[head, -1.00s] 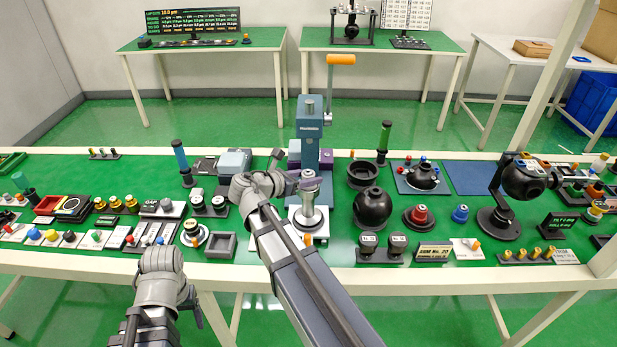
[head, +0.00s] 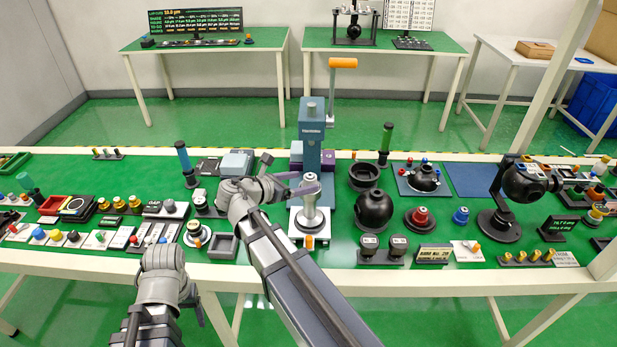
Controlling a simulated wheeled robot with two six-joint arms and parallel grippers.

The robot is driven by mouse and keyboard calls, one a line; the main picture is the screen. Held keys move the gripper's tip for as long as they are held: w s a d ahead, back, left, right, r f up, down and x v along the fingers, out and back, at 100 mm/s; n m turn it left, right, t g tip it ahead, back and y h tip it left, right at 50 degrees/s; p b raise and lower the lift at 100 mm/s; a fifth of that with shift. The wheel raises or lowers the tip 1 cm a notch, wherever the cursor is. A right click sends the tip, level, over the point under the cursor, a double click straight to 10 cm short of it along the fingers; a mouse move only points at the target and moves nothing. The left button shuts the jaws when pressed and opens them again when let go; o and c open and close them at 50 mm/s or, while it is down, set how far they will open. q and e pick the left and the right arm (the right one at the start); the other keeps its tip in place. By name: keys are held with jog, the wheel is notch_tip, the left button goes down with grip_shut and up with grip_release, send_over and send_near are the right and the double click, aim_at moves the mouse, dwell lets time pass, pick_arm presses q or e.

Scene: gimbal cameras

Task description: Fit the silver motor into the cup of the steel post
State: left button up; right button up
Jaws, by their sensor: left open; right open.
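The steel post (head: 310,215) stands upright on the light base of the blue-grey press, near the middle of the table. A silver rounded piece (head: 310,179) shows at the top of the post. It looks like the silver motor, but how it sits in the cup is hidden. My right gripper (head: 287,174) is open just left of the post top. One finger crosses in front of the post top, and the other points up to the left. I cannot tell whether the finger touches it. My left gripper (head: 191,303) is low before the table's front edge, open and empty.
The blue-grey press (head: 311,125) with an orange-handled lever rises behind the post. A black sphere (head: 373,210) stands close on the right. Silver capped parts in black holders (head: 368,246) are at the front right.

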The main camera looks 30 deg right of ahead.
aim_at(306, 181)
jog(key=shift+p+v, duration=0.5)
jog(key=shift+v, duration=1.35)
jog(key=s+a+f+m+g+y, duration=0.1)
jog(key=s+a+f+m+y, duration=0.3)
jog(key=a, duration=0.4)
jog(key=s+a+f+m+g+y, duration=0.1)
jog(key=s+a+f+m+y, duration=0.3)
jog(key=s+a+f+m, duration=0.1)
jog(key=s+a+f+m+g+y, duration=0.1)
jog(key=s+a+f+m+y, duration=0.3)
jog(key=a, duration=0.6)
jog(key=s+m, duration=0.2)
jog(key=m, duration=0.1)
jog(key=shift+a+f+m, duration=0.3)
jog(key=shift+m, duration=0.1)
jog(key=shift+c, duration=0.2)
